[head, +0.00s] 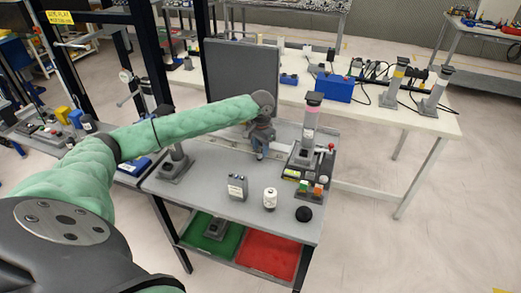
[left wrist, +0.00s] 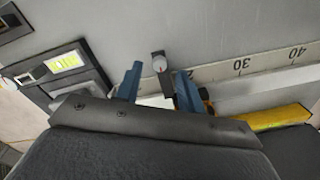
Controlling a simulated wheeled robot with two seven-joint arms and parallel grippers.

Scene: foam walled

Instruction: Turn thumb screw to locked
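In the left wrist view a small dark block with a round grey knob bearing a red mark, which looks like the thumb screw (left wrist: 160,64), sits at the edge of a pale ruler scale (left wrist: 222,71) marked 30 and 40. My left gripper (left wrist: 158,88) has its two blue fingers apart, with the knob in the gap between them in the picture. I cannot tell whether they touch it. In the head view my left gripper (head: 260,152) points down at the back of the grey bench (head: 205,198), and the screw is hidden there. My right gripper is not in view.
A grey upright panel (head: 243,70) stands behind my gripper. To its right is a post device with a pink band (head: 310,118). A grey box (head: 237,187), a white jar (head: 269,198) and a black knob (head: 304,214) stand near the front. Green and red trays (head: 268,252) lie below.

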